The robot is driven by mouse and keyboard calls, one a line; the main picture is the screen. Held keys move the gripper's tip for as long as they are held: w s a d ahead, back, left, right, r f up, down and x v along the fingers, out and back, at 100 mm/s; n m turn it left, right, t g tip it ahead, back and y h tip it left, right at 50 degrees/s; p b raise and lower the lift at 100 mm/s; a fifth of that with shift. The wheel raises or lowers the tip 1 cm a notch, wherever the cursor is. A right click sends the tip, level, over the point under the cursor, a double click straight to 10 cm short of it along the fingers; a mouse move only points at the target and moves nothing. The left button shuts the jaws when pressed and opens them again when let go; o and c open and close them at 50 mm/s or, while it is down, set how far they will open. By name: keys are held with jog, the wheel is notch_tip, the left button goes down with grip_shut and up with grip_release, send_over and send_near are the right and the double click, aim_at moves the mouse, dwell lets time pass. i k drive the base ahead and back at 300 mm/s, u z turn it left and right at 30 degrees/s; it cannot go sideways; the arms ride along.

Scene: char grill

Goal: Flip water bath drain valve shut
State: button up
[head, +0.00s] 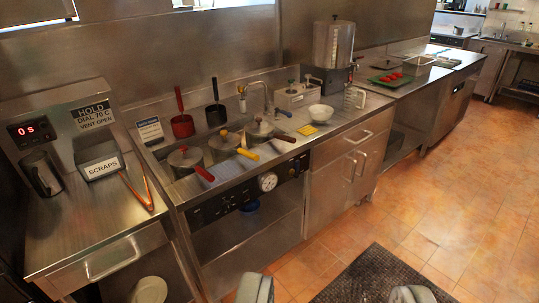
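The water bath (232,207) is the steel counter unit left of centre, with several lidded pots in its top and a dark front panel with a round dial (268,181) and knobs.
A steel counter with a scraps bin (101,167) and orange-handled tongs (136,190) stands at left. A drawer cabinet (345,165) adjoins the bath at right. A dark floor mat (375,277) lies in front; the tiled floor (450,210) at right is clear.

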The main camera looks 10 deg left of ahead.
aim_at(295, 174)
jog(key=i, duration=0.15)
jog(key=z, duration=0.5)
jog(key=k, duration=1.3)
jog(key=z, duration=0.5)
jog(key=i, duration=0.55)
jog(key=u, duration=0.45)
jog(key=i, duration=1.8)
jog(key=u, duration=0.35)
